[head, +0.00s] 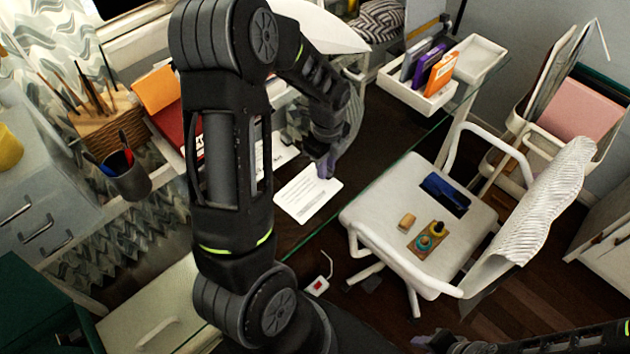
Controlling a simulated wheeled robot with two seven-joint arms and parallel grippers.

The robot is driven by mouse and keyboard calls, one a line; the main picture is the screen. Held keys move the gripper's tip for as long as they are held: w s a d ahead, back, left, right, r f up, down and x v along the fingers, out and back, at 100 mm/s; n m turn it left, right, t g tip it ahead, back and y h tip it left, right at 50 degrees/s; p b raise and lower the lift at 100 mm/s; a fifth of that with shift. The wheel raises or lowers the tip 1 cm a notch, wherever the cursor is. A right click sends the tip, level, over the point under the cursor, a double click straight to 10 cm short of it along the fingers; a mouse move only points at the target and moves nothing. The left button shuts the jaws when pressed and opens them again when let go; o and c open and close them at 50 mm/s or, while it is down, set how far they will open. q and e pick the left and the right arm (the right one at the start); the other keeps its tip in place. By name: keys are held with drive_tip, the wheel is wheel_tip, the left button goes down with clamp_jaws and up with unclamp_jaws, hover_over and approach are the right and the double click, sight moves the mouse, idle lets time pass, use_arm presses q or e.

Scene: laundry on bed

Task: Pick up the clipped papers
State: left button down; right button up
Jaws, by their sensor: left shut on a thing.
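The clipped papers (308,196) show as a white printed sheet over the dark glass-edged desk, left of the chair. My left arm comes down across the middle of the view, and its gripper (325,166) is at the upper right edge of the papers. It is shut on them. The fingertips are small and dark, and the clip cannot be made out. Whether the papers touch the surface below cannot be told. Part of my right arm and gripper (440,341) shows at the bottom right edge, too dark to tell its jaws.
A white chair (375,213) stands right of the papers, with a dark blue case (444,195) and small items on its seat. A pen cup (128,180) and red book (172,132) are at left.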

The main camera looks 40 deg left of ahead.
use_arm(q)
wheel_tip(320, 180, up, 10)
drive_tip(key=b, duration=0.1)
idle(0.4)
drive_tip(key=shift+s, duration=0.1)
idle(0.4)
